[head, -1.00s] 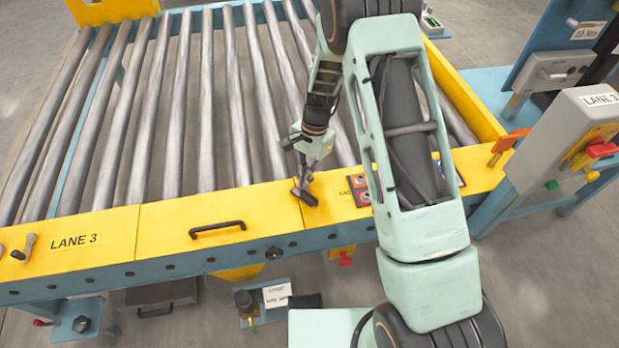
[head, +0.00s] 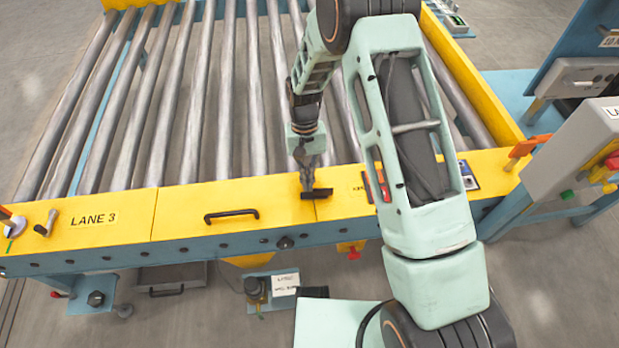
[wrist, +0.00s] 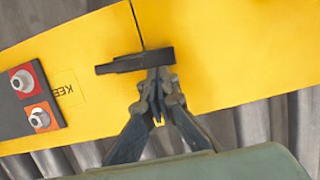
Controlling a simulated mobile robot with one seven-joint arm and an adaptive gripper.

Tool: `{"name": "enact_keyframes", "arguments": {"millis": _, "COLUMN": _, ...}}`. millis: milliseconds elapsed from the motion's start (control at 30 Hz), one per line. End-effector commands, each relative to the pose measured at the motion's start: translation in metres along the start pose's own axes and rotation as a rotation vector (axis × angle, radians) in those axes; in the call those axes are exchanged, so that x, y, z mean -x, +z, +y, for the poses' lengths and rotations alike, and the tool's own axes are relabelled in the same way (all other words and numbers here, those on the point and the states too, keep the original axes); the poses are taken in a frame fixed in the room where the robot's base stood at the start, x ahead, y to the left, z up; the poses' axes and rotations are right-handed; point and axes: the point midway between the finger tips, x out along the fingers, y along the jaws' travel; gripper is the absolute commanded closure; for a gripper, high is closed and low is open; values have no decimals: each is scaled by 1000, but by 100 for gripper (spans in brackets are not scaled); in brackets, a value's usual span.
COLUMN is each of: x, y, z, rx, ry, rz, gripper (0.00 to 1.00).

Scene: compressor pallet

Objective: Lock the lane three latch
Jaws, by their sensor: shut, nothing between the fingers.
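A black bar that looks like the latch (head: 318,194) lies flat on the yellow front rail, across the seam between two panels, in the head view. In the wrist view the black bar (wrist: 132,62) runs left from a thicker block (wrist: 160,57), near the seam. My gripper (head: 307,180) points down at the bar's left part in the head view. Its fingers (wrist: 158,85) come together right at the thicker block in the wrist view, shut with nothing held. The bar hides the fingertips, so I cannot tell whether they touch it. The LANE 3 label (head: 93,219) is left.
A black handle (head: 231,215) sits left of the bar. Red and orange plates with round buttons (wrist: 29,82) (wrist: 40,117) lie beside it in the wrist view. A small metal lever (head: 47,222) stands near the label. Rollers (head: 190,100) lie behind the rail; a grey box (head: 585,150) stands right.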

Motion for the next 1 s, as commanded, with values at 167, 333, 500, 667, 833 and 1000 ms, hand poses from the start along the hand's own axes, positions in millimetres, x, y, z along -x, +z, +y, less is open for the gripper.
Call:
{"name": "enact_keyframes", "arguments": {"millis": 167, "x": -1, "y": 3, "z": -2, "rx": 46, "ry": 12, "rz": -2, "gripper": 100}}
{"name": "enact_keyframes", "arguments": {"millis": 333, "x": -1, "y": 3, "z": -2, "rx": 63, "ry": 16, "rz": -1, "gripper": 100}}
{"name": "enact_keyframes", "arguments": {"millis": 500, "x": -1, "y": 3, "z": -2, "rx": 65, "ry": 17, "rz": -1, "gripper": 100}}
{"name": "enact_keyframes", "arguments": {"millis": 667, "x": -1, "y": 3, "z": -2, "rx": 64, "ry": 17, "rz": -1, "gripper": 100}}
{"name": "enact_keyframes", "arguments": {"millis": 833, "x": 3, "y": 2, "z": -2, "rx": 64, "ry": 16, "rz": 1, "gripper": 100}}
{"name": "enact_keyframes", "arguments": {"millis": 1000, "x": 28, "y": 1, "z": -2, "rx": 64, "ry": 15, "rz": 6, "gripper": 100}}
